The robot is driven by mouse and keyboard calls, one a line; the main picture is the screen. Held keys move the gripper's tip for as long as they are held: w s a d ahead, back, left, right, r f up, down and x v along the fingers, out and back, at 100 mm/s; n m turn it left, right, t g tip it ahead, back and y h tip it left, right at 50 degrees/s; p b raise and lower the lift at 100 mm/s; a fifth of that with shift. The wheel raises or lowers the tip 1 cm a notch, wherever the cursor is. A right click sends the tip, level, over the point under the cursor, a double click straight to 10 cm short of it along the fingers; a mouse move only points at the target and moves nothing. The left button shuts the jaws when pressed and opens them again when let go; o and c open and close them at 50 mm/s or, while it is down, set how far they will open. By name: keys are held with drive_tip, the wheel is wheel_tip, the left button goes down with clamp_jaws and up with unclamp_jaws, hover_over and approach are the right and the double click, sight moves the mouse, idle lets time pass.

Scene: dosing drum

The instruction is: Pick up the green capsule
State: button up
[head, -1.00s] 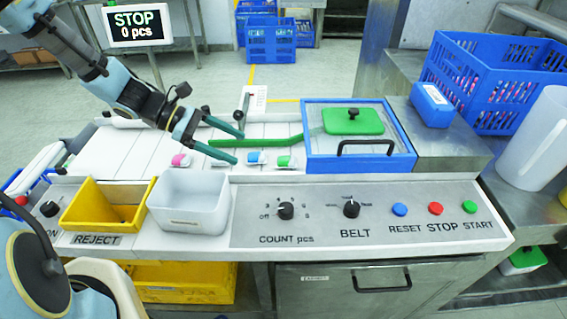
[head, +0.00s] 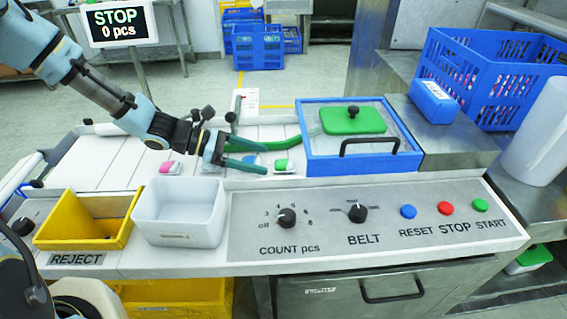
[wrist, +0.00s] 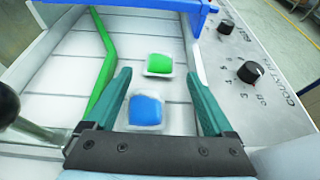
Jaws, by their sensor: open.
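The green capsule (head: 283,165) lies in a small white holder on the white belt, just left of the blue-framed box; it also shows in the wrist view (wrist: 159,63), beyond the fingertips. My gripper (head: 268,158) is open and empty, low over the belt and pointing right toward the green capsule. In the wrist view my gripper (wrist: 158,88) has its two teal fingers spread wide. A blue capsule (wrist: 145,110) in its own white holder lies between the fingers, nearer the palm; in the head view the fingers partly hide it.
A pink capsule (head: 168,167) lies farther left on the belt. A green guide bar (head: 265,146) runs behind the capsules. The blue-framed box (head: 310,165) closes off the right. A white bin (head: 180,230) and a yellow reject bin (head: 85,236) stand in front, beside the control panel (head: 350,240).

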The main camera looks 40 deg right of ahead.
sight(277, 162)
drive_tip(key=p+x, duration=0.2)
drive_tip(key=x, duration=0.2)
drive_tip(key=shift+s+d, duration=0.15)
drive_tip(key=shift+s, duration=0.05)
drive_tip(key=shift+s+d+f, duration=0.2)
drive_tip(key=shift+d+f, duration=0.05)
clamp_jaws()
idle(0.3)
drive_tip(key=shift+r, duration=0.1)
